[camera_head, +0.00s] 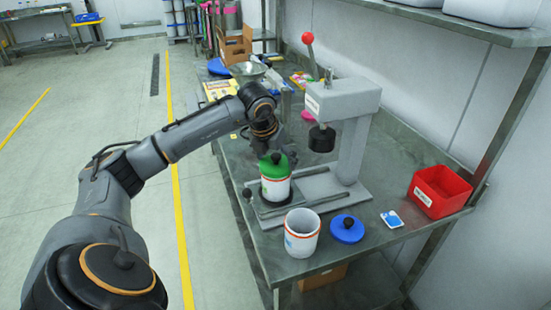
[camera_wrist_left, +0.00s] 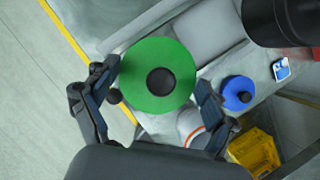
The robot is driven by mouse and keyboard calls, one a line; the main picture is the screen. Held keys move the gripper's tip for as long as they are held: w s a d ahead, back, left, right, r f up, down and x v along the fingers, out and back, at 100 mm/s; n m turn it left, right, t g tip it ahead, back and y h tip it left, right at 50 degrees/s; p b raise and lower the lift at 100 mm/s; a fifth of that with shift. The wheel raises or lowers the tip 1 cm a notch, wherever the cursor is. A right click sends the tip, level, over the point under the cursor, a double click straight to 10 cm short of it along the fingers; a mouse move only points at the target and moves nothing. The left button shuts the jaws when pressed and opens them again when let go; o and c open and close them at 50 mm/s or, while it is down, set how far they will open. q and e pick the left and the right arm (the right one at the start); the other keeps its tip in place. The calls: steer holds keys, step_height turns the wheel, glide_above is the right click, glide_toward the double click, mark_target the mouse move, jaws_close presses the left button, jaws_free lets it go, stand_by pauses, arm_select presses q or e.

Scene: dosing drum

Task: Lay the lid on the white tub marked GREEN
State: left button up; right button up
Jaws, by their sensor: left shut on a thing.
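The green lid (camera_head: 275,168) is a round disc with a black knob. My left gripper (camera_head: 272,156) is shut on the lid, and in the wrist view its fingers (camera_wrist_left: 155,98) lie on either side of the green disc (camera_wrist_left: 180,62). Directly below the lid in the head view is a white tub (camera_head: 275,192) with a label, on the base of the grey press. I cannot read the label, or tell whether the lid touches the rim. In the wrist view the lid hides that tub. My right gripper is not in view.
The press (camera_head: 343,100) with its black ram stands just right of the tub. An open white tub (camera_head: 302,241), a blue lid (camera_head: 347,234), a small card (camera_head: 392,219) and a red bin (camera_head: 437,196) are on the near table. Boxes and a bowl clutter the far end.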

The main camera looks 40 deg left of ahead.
arm_select(q)
steer(key=shift+f+b, duration=0.35)
stand_by(0.4)
stand_by(0.3)
steer(key=o, duration=0.7)
steer(key=shift+r+p, duration=2.5)
steer(key=shift+r, duration=1.05)
steer(key=shift+f, duration=0.1)
